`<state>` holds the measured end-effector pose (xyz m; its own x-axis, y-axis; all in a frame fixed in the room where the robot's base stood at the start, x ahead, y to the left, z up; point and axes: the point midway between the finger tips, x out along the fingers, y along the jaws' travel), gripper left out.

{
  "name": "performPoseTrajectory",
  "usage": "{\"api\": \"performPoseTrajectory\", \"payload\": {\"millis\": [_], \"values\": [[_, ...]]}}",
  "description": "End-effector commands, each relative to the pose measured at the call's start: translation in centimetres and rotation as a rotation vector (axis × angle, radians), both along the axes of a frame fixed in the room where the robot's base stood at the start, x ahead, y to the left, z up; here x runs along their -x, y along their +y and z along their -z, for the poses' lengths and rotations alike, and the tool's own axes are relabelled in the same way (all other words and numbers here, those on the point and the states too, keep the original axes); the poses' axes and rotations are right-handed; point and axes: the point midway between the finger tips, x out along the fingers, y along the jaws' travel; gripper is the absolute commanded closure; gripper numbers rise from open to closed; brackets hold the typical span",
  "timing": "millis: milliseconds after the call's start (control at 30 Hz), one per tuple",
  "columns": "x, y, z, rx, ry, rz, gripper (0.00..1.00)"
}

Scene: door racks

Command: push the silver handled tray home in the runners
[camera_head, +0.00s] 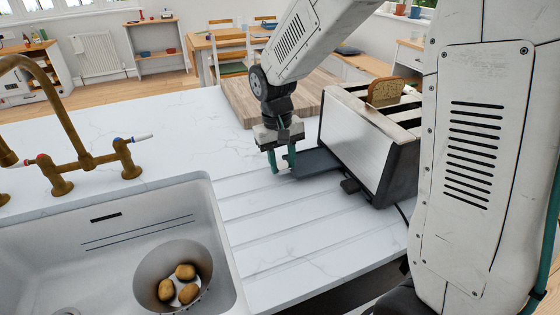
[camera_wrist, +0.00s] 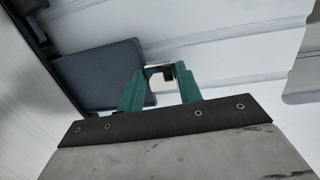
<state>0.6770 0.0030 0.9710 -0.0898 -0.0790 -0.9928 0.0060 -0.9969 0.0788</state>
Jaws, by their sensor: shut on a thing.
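The dark grey tray (camera_head: 317,162) sticks out of the left side of the toaster (camera_head: 352,142), low down just above the counter. It also shows flat in the wrist view (camera_wrist: 98,76). Its small silver handle (camera_wrist: 158,68) is at the outer edge, between my green fingertips. My gripper (camera_head: 281,163) points down beside the tray's outer end and is shut on the handle; it also fills the lower middle of the wrist view (camera_wrist: 161,88). The runners are hidden inside the toaster.
A slice of bread (camera_head: 385,91) stands in the toaster's top. A wooden board (camera_head: 238,102) lies behind my gripper. The sink (camera_head: 215,240) with potatoes in a bowl (camera_head: 150,285) and a brass tap (camera_head: 72,135) are at left. The grooved counter in front is clear.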

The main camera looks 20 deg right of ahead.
Motion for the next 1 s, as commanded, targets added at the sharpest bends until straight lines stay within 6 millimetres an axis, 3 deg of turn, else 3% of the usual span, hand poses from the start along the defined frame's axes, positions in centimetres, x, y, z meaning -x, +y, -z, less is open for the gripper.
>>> {"api": "performPoseTrajectory", "payload": {"millis": [1000], "values": [[0.0,-2.6,0.0,0.000,0.000,0.001,0.98]]}}
